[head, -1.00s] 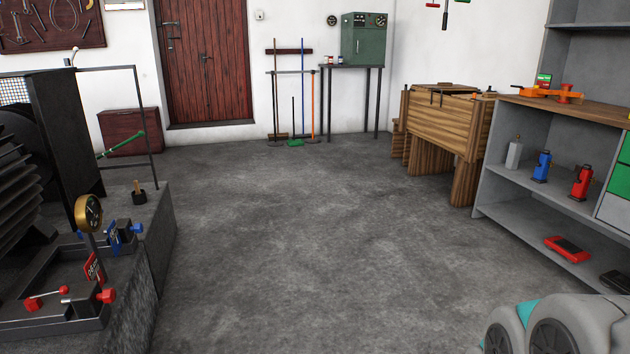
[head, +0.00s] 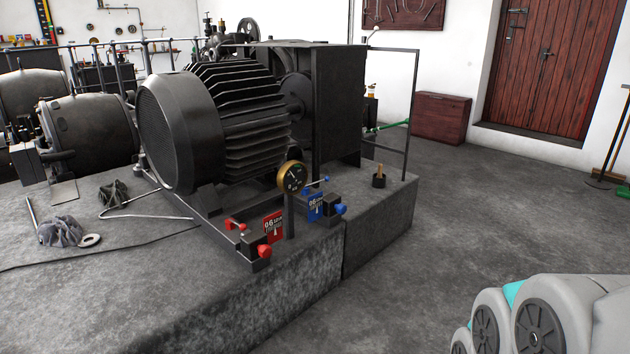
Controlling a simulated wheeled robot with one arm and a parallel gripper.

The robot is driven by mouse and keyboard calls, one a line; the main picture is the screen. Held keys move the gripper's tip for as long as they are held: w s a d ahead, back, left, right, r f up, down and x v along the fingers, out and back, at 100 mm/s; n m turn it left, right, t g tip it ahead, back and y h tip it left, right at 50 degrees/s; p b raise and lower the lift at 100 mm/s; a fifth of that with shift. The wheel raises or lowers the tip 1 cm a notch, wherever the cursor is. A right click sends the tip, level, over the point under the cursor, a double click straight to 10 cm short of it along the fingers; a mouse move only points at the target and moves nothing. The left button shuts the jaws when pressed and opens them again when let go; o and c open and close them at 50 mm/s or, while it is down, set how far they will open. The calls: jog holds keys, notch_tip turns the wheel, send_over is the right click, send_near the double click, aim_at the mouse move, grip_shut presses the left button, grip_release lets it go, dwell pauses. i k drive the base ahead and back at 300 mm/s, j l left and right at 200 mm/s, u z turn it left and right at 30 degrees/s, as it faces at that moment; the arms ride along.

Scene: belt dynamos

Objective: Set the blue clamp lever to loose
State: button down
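The blue clamp (head: 315,206) sits on the motor's rail at the front right of the concrete plinth, with a blue label plate. A thin lever with a blue tip (head: 326,180) shows just above the plate, lying nearly level. A blue knob (head: 340,209) sticks out at the right. The lettering on the plate is too small to read, so I cannot tell the lever's setting. My gripper is not in view; only grey links of my own arm show at the bottom right.
A red clamp (head: 273,226) with a red knob (head: 264,251) sits left of the blue one. A brass dial gauge (head: 291,177) stands between them. The finned motor (head: 230,110) is behind. Gloves (head: 62,231) lie on the plinth. The floor (head: 455,235) to the right is clear.

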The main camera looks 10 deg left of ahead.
aim_at(327, 178)
jog(key=i+l+u, duration=0.1)
jog(key=l+u, duration=0.25)
jog(key=l, duration=0.3)
jog(key=l+u, duration=0.35)
jog(key=l, duration=0.3)
jog(key=i+l+u, duration=0.1)
jog(key=i, duration=0.35)
jog(key=i+l, duration=0.25)
jog(key=i, duration=0.25)
jog(key=i+l+u, duration=0.15)
jog(key=i, duration=0.3)
jog(key=i+l+u, duration=0.1)
jog(key=i+l, duration=0.2)
jog(key=i, duration=0.15)
jog(key=i+l, duration=0.25)
jog(key=i, duration=0.2)
jog(key=u, duration=0.05)
